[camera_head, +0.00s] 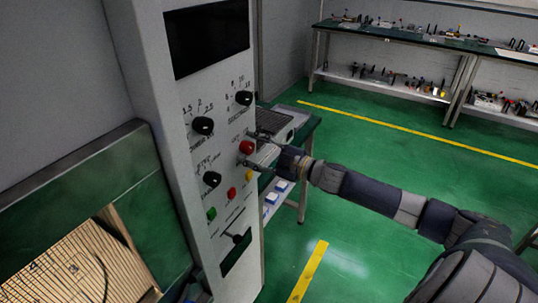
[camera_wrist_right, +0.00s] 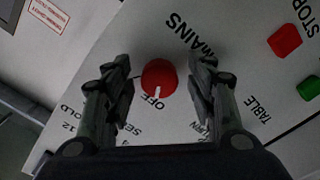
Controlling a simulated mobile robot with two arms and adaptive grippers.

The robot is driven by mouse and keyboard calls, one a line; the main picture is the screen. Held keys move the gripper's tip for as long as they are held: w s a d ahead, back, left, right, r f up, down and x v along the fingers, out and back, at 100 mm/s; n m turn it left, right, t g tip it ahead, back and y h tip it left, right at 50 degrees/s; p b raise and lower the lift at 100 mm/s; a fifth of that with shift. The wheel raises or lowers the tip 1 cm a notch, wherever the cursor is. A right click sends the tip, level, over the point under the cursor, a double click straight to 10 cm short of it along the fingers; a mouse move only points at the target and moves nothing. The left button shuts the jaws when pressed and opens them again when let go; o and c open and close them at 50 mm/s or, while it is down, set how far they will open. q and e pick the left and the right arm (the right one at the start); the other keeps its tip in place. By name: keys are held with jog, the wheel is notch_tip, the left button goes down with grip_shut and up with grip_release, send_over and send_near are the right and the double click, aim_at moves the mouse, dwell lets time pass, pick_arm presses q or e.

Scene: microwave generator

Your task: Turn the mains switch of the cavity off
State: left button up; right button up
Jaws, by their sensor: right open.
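The mains switch is a red round knob (camera_head: 246,147) on the grey front panel (camera_head: 222,155). It also shows in the right wrist view (camera_wrist_right: 159,79), with the word MAINS beside it. Its white mark points towards the word OFF. My right gripper (camera_head: 257,151) is at the panel, in front of this knob. In the right wrist view its two open fingers (camera_wrist_right: 160,88) stand on either side of the knob, with a gap on each side. My left gripper is not in view.
Near the switch are black knobs (camera_head: 202,126), a red button (camera_head: 232,193), a green button (camera_head: 211,214) and a yellow button (camera_head: 248,175). A black lever (camera_head: 237,237) is lower down. A bench (camera_head: 298,152) stands behind the panel. The green floor (camera_head: 375,240) at right is mostly clear.

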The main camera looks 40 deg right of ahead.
jog(key=v, duration=1.1)
jog(key=shift+s+d, duration=0.15)
jog(key=shift+s, duration=0.15)
dwell(0.6)
